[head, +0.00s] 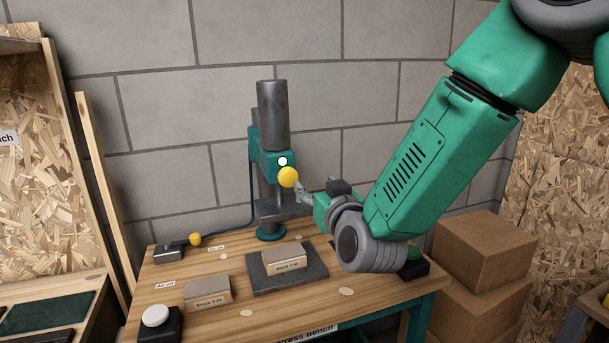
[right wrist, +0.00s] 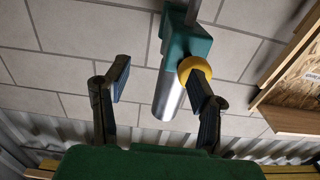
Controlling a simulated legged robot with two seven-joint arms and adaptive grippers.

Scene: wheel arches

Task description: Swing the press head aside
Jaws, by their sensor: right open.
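The press stands at the back of the bench. Its teal head (head: 262,154) carries a dark grey cylinder (head: 273,112) on top and a yellow knob (head: 287,177) at the front. The right wrist view shows the teal head (right wrist: 186,42), a shiny cylinder (right wrist: 169,97) and the yellow knob (right wrist: 194,64). My right gripper (head: 300,186) is just right of the knob. In the right wrist view my right gripper (right wrist: 156,76) has its fingers spread; the right fingertip overlaps the knob, and I cannot tell whether they touch. My left gripper is not in view.
Below the press, a labelled block (head: 284,258) lies on a dark plate (head: 262,284). Another block (head: 207,291), a white button (head: 155,316) and a small yellow-knobbed box (head: 170,254) are on the wooden bench (head: 350,299). Cardboard boxes (head: 482,250) stand right; a brick wall is behind.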

